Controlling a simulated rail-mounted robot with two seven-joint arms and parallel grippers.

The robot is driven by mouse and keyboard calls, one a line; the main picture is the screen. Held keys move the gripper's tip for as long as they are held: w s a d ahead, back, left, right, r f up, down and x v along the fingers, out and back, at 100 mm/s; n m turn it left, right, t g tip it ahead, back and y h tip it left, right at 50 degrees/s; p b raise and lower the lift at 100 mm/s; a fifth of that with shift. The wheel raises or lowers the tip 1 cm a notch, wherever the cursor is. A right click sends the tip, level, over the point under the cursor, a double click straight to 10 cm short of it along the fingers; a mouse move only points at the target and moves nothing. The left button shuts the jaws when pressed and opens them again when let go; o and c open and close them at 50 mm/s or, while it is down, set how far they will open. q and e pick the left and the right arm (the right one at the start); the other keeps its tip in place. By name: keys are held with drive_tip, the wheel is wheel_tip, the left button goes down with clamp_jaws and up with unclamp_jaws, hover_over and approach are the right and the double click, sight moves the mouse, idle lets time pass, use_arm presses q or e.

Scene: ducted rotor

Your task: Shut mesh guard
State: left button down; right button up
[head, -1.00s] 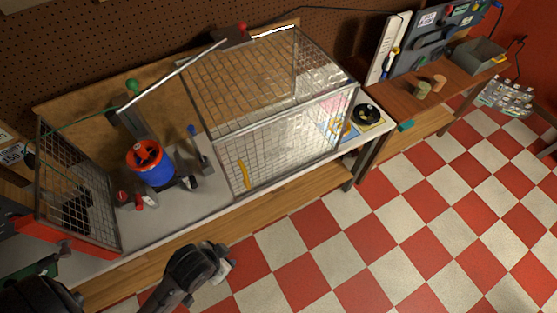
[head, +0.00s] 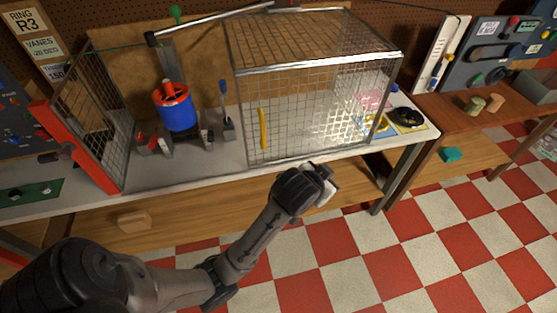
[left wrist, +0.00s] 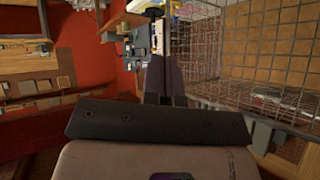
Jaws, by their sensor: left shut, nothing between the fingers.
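The mesh guard (head: 310,95) is a wire cage with a metal frame on the right part of the bench. A yellow handle (head: 263,128) stands upright on its front face near the left edge. A gap separates it from the red-edged mesh panel (head: 92,115) at the left, and the blue and orange rotor unit (head: 177,108) stands uncovered there. My left gripper (head: 327,187) is in front of the bench, below the guard's front edge, apart from the handle. In the left wrist view its fingers (left wrist: 166,82) are shut and empty, with wire mesh (left wrist: 270,45) to their right. My right gripper is not in view.
A rail (head: 210,22) runs above the rotor unit. A blue-handled tool (head: 224,100) and small red and white parts (head: 158,143) stand in the gap. A black disc (head: 406,117) lies right of the guard. A wooden block (head: 134,220) is on the lower shelf.

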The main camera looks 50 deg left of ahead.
use_arm(q)
drive_tip(key=w+a+f+n+y+b, duration=0.1)
drive_tip(key=w+a+n+y+b, duration=0.15)
drive_tip(key=w+a+b, duration=0.4)
drive_tip(key=n+g+y+b, duration=0.4)
drive_tip(key=g+y+b, duration=0.3)
drive_tip(key=g+b, duration=0.95)
approach(277, 139)
drive_tip(key=w+d+r+t+b, duration=0.1)
drive_tip(key=w+d+t+b, duration=0.1)
drive_tip(key=w+d, duration=0.1)
drive_tip(key=s+a+g+y+b, duration=0.1)
drive_tip(key=s+a+g, duration=0.2)
drive_tip(key=s+a+g+y+b, duration=0.1)
drive_tip(key=s+a+g+y, duration=0.1)
drive_tip(key=s+a+g, duration=0.1)
drive_tip(key=shift+s+a+f+b, duration=0.1)
drive_tip(key=shift+s+a+b, duration=0.2)
drive_tip(key=shift+s+a, duration=0.3)
drive_tip(key=shift+s+a+b, duration=0.15)
drive_tip(key=shift+s+b, duration=0.4)
drive_tip(key=shift+s, duration=1.3)
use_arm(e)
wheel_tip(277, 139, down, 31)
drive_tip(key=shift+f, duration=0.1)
